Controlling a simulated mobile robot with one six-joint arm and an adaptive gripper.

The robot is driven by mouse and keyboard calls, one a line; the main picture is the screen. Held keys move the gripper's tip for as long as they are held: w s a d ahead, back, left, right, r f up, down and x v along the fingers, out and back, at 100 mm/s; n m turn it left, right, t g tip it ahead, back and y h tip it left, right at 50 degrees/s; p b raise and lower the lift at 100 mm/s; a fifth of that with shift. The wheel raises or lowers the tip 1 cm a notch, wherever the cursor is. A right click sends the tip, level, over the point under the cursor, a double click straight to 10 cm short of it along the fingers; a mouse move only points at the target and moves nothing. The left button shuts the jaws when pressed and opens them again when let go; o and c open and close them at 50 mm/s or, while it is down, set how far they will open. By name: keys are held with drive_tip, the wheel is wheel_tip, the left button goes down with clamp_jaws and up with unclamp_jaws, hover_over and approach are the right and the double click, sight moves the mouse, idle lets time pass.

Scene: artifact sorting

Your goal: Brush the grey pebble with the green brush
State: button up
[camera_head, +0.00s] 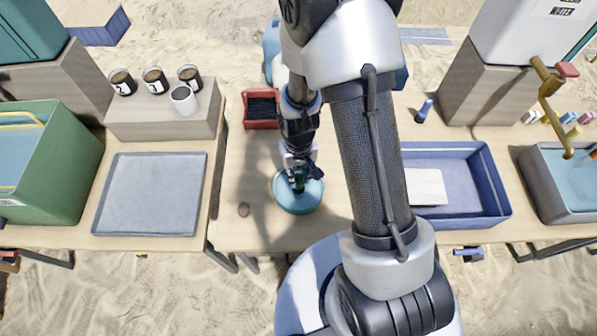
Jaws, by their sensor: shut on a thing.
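My gripper (300,178) points down over a round blue dish (287,204) on the middle table. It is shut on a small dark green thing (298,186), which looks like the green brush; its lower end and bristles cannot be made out.
A red tray with dark contents (262,124) stands behind the dish. A blue crate (470,215) is at right. My arm hides part of the table.

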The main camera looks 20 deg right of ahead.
drive_tip(key=shift+f+b, duration=0.5)
drive_tip(key=shift+f, duration=0.1)
idle(0.7)
drive_tip(key=shift+w, duration=0.1)
